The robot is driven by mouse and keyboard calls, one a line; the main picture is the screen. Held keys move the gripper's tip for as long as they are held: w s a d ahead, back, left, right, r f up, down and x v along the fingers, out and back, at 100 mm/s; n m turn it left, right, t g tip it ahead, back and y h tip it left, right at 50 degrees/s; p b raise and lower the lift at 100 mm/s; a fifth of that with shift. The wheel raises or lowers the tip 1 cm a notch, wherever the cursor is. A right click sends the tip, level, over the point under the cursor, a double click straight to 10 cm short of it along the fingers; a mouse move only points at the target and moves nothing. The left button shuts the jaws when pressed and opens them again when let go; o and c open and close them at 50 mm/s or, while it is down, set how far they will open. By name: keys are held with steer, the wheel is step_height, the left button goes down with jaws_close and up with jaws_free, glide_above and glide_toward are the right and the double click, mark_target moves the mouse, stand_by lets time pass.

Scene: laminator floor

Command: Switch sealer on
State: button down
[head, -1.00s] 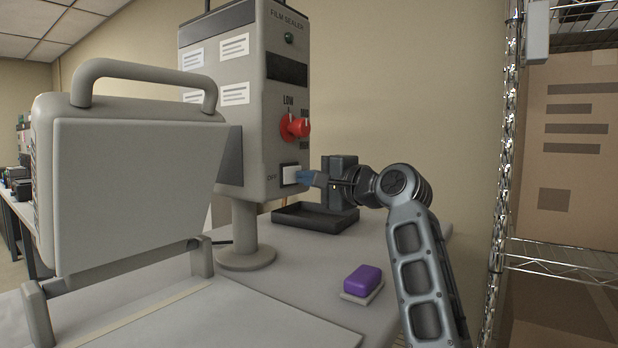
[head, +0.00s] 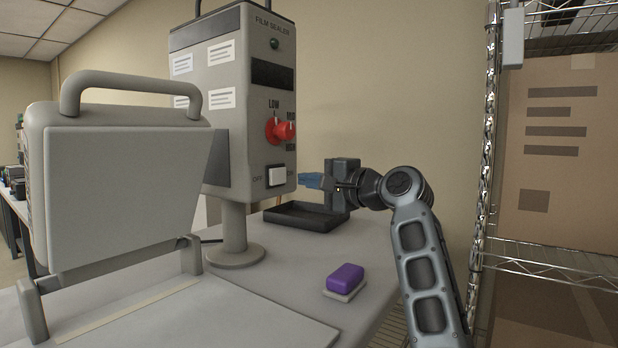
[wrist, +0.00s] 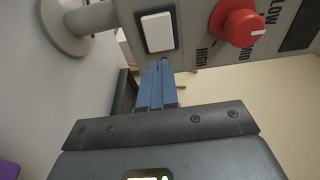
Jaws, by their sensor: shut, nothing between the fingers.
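The grey film sealer (head: 225,120) stands on a post above the bench. Its white rocker switch (head: 277,177) is low on the front face, with an OFF label at its left. The switch also shows in the wrist view (wrist: 157,32). The small round lamp (head: 274,43) near the top looks dark. My gripper (head: 304,180) is shut and empty, its blue fingers pointing at the switch from the right. In the wrist view its fingertips (wrist: 162,63) are just below the switch, seemingly a small gap away. Which side of the rocker is pressed cannot be told.
A red knob (head: 280,130) marked LOW, MID, HIGH sits above the switch. A black tray (head: 300,218) lies under my gripper. A purple block (head: 345,277) lies on the bench. A hinged grey press (head: 125,190) is at left, a wire rack (head: 485,150) at right.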

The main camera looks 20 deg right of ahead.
steer(key=s+d+b, duration=0.2)
steer(key=s+d, duration=0.5)
steer(key=shift+d, duration=0.25)
steer(key=shift+s+a, duration=0.1)
steer(key=shift+m+t+h, duration=0.3)
steer(key=shift+h, duration=0.1)
steer(key=s+a, duration=0.1)
steer(key=s+a+p, duration=0.1)
steer(key=a, duration=0.1)
steer(key=s+a+p, duration=0.1)
steer(key=shift+s+a+r, duration=0.2)
steer(key=shift+r, duration=0.1)
